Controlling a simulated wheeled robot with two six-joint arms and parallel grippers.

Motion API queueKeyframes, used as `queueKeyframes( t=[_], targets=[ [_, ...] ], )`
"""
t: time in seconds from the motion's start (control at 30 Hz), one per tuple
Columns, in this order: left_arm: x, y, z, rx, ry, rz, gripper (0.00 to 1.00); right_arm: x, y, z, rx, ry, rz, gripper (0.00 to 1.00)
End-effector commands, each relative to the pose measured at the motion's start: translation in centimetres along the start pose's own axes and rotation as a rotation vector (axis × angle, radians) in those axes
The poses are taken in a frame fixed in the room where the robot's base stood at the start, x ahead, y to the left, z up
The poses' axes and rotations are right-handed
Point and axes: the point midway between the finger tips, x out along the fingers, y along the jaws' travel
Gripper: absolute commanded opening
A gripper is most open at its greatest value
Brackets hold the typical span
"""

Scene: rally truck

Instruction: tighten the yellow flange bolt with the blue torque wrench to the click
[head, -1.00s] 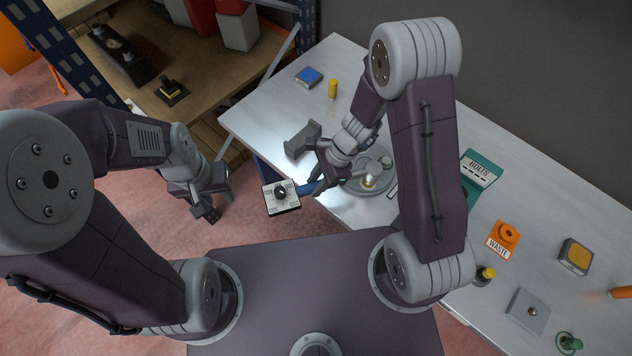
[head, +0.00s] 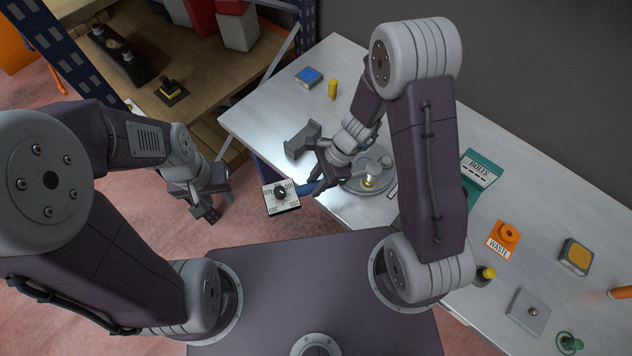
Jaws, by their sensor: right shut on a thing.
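The flange (head: 352,187) is a round grey plate on the white workbench. A yellow-based bolt (head: 369,182) with a pale top stands up on it. My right gripper (head: 322,180) is just left of the flange, shut on the blue torque wrench (head: 310,188). Its fingers and most of the wrench are hard to make out. A white dial plate (head: 281,197) with a dark knob and numbers shows at the wrench's left end, at the bench's near edge. I cannot tell whether the wrench touches the bolt. My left gripper (head: 218,205) is open and empty, over the floor left of the bench.
A grey block (head: 303,141) stands behind my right gripper. A yellow cylinder (head: 333,89) and a blue-topped box (head: 309,76) are farther back. A green BOLTS tray (head: 481,169) and an orange WASTE holder (head: 503,240) are to the right. A wooden shelf (head: 215,70) stands at back left.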

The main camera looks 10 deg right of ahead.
Motion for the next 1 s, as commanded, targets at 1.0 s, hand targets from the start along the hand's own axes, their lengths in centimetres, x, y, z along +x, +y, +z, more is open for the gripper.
queueKeyframes(
  t=[1.0],
  targets=[
    [1.8, 0.0, 0.2, 0.000, 0.000, 0.000, 0.36, 1.7, 0.0, -0.8, 0.000, -0.001, -0.001, 0.00]
  ],
)
